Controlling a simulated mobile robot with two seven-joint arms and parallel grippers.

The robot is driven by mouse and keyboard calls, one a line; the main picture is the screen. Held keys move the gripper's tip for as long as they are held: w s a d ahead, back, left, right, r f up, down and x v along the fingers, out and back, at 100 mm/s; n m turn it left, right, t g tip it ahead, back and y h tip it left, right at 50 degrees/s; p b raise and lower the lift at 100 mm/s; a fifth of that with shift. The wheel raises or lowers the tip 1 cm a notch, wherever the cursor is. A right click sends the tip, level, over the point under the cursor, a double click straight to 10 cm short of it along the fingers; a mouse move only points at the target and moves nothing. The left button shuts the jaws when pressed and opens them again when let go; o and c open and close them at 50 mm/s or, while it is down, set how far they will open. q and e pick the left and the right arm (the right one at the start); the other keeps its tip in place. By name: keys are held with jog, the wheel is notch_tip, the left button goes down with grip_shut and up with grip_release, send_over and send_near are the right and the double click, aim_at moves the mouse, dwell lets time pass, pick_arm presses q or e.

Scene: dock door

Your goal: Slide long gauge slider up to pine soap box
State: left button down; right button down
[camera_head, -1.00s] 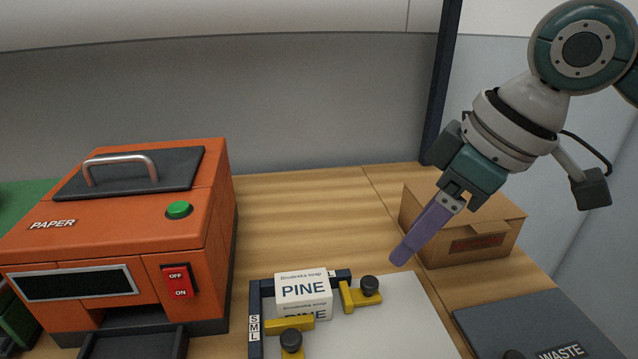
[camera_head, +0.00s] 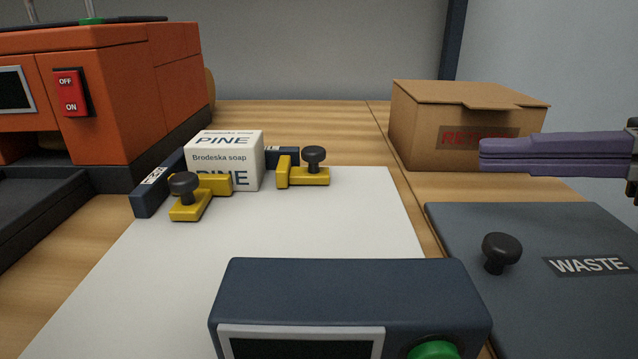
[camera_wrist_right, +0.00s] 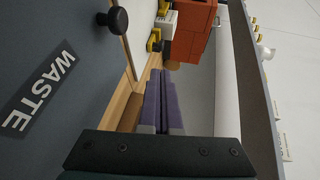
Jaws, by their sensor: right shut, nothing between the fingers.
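The white PINE soap box (camera_head: 223,160) stands upright in the corner of a dark blue L-shaped gauge (camera_head: 150,192) on a white sheet. One yellow slider with a black knob (camera_head: 190,208) lies at its front left; its bar reaches across the box's lower front, and contact is unclear. Another yellow slider with a black knob (camera_head: 308,176) stands right of the box with a narrow gap. I cannot tell for sure which is the long one. My right gripper (camera_head: 484,155), with purple fingers, is shut and empty, well right of the sliders. Its fingers also show in the wrist view (camera_wrist_right: 158,100).
A cardboard box (camera_head: 415,130) stands behind the right fingers. A dark WASTE lid (camera_head: 560,230) with a black knob lies below them. A navy unit with a green button (camera_head: 350,285) fills the front. The white sheet's middle is clear.

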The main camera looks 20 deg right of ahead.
jog(key=shift+w, duration=0.1)
send_near(324, 153)
jog(key=x, duration=0.5)
jog(key=shift+w+a, duration=0.15)
jog(key=shift+a, duration=0.05)
jog(key=shift+w+a+f, duration=0.2)
jog(key=shift+w+a, duration=0.25)
jog(key=shift+a, duration=0.05)
pick_arm(q)
jog(key=shift+w+a, duration=0.2)
jog(key=shift+a, duration=0.2)
